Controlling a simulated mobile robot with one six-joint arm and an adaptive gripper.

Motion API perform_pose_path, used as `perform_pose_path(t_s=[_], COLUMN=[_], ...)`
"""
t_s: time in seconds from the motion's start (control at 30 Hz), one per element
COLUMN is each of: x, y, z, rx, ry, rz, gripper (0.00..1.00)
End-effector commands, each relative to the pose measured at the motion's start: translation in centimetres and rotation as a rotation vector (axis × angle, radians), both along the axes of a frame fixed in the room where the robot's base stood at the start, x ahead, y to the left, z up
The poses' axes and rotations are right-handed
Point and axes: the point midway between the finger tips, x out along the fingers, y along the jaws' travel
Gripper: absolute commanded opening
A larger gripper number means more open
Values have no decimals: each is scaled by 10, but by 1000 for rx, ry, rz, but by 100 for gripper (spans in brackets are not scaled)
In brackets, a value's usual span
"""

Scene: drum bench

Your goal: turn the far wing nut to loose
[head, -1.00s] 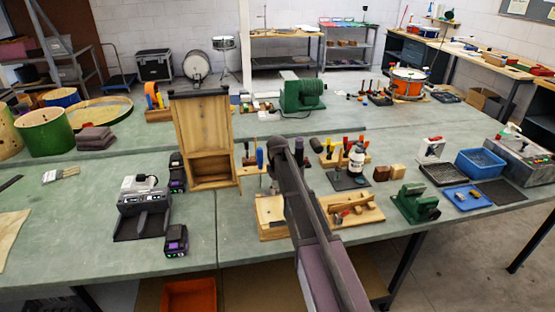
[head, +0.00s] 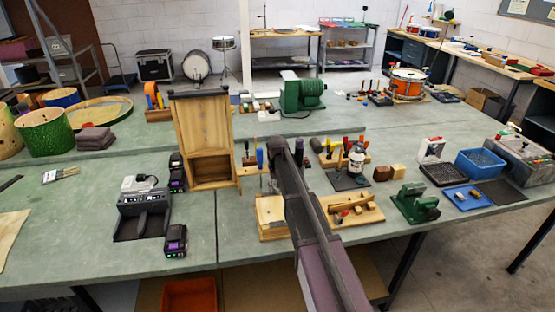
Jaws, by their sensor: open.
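I cannot make out a wing nut in the head view; at this size any such part is too small to tell or is hidden. A light wooden board (head: 370,217) with a raised wooden bar and small parts lies just right of my arm. A pale wooden block or box (head: 271,229) stands just left of my arm, partly covered by it. My arm reaches up from the bottom edge over the bench's front part. My gripper does not show; the arm's links hide the space behind them.
A tall wooden cabinet (head: 203,130) stands left of my arm. A green vise (head: 413,204) sits to the right, near the front edge. A black stand with a white bottle (head: 356,160) is behind the board.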

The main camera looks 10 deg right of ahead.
Motion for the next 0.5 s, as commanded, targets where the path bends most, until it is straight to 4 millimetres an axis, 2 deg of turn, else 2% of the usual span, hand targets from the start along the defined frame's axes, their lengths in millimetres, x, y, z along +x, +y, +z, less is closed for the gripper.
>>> perform_pose_path(t_s=[0.5], x=[0], y=[0], z=[0], rx=[0], ry=[0], rz=[-349], gripper=[53])
